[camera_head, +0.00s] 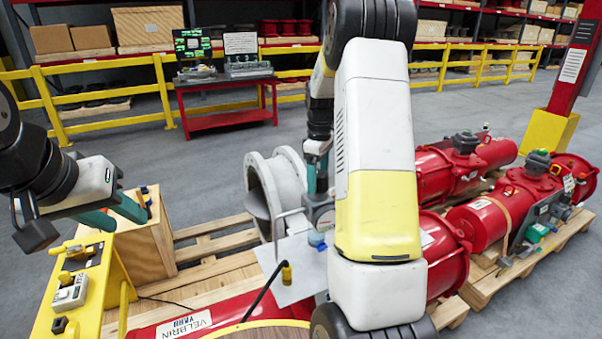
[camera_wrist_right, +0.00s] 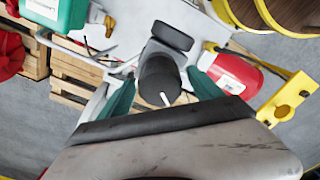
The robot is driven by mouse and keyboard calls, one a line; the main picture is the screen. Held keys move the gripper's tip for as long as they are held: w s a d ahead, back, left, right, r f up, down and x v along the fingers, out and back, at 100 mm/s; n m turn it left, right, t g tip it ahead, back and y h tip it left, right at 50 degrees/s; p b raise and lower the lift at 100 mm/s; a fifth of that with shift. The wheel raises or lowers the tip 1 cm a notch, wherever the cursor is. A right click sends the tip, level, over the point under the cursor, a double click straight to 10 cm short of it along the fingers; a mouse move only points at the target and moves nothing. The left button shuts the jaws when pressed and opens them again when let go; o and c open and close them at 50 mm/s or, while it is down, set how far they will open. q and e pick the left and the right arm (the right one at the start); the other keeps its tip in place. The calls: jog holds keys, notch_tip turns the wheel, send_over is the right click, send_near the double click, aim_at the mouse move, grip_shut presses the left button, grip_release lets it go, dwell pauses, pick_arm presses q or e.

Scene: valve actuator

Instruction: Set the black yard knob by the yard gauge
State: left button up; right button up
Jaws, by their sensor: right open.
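A black round knob (camera_wrist_right: 160,80) with a white pointer line shows in the right wrist view, on a grey fitting above a pale plate. My right gripper (camera_wrist_right: 162,94) is open, with one teal finger on each side of the knob; I cannot tell whether they touch it. My left gripper (camera_head: 113,213) is open and empty above the yellow stand.
The yellow stand (camera_head: 88,285) carries small fittings and stands by a wooden crate (camera_head: 150,250). A grey flanged pipe (camera_head: 275,185) rests on the pallet. Red valve bodies (camera_head: 490,215) lie at the right. A red bench (camera_head: 225,118) stands behind.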

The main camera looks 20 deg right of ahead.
jog(key=c, duration=1.4)
jog(key=shift+o, duration=0.2)
jog(key=shift+m, duration=0.3)
jog(key=m, duration=1.4)
jog(key=shift+d, duration=0.1)
jog(key=shift+m, duration=2.5)
